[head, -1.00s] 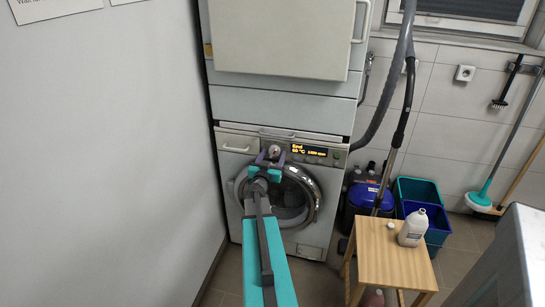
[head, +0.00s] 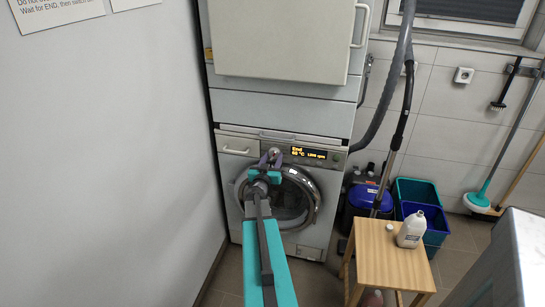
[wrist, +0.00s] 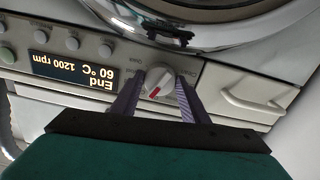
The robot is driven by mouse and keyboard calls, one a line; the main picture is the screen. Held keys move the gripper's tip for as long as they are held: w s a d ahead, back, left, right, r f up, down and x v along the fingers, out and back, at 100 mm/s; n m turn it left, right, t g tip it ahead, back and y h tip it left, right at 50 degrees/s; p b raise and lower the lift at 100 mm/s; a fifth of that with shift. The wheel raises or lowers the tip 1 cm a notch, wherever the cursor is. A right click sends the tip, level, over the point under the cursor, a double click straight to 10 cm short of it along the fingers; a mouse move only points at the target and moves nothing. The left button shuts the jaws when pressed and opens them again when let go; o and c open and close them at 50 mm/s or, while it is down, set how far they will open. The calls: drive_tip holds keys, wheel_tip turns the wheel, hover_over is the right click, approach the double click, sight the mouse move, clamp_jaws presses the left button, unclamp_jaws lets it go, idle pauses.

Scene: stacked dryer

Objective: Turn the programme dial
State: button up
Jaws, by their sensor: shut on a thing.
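The programme dial (wrist: 159,82) is a round pale knob with a red mark on the washing machine's panel. In the wrist view my gripper (wrist: 160,88) has one purple finger on each side of the dial and is shut on it. In the head view my gripper (head: 271,160) covers most of the dial, left of the display. The display (wrist: 72,70) is upside down in the wrist view and reads End, 60 °C, 1200 rpm. The washing machine (head: 232,170) stands under the dryer (head: 280,40), its round door (head: 312,190) below the panel.
A wooden stool (head: 385,265) with a white bottle (head: 411,229) stands at the right front. Blue and teal bins (head: 418,188) and a grey hose (head: 385,110) are right of the machine. A grey wall (head: 100,150) is close on the left.

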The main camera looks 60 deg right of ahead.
drive_tip(key=shift+s+r+n+p, duration=0.1)
drive_tip(key=shift+r+n+p, duration=0.05)
drive_tip(key=shift+n+p, duration=1.95)
drive_tip(key=shift+p, duration=0.75)
drive_tip(key=shift+n, duration=0.3)
drive_tip(key=o, duration=1.1)
drive_tip(key=shift+c, duration=0.2)
drive_tip(key=shift+a, duration=0.1)
drive_tip(key=b+v, duration=0.2)
drive_tip(key=v, duration=1.1)
drive_tip(key=shift+a, duration=0.3)
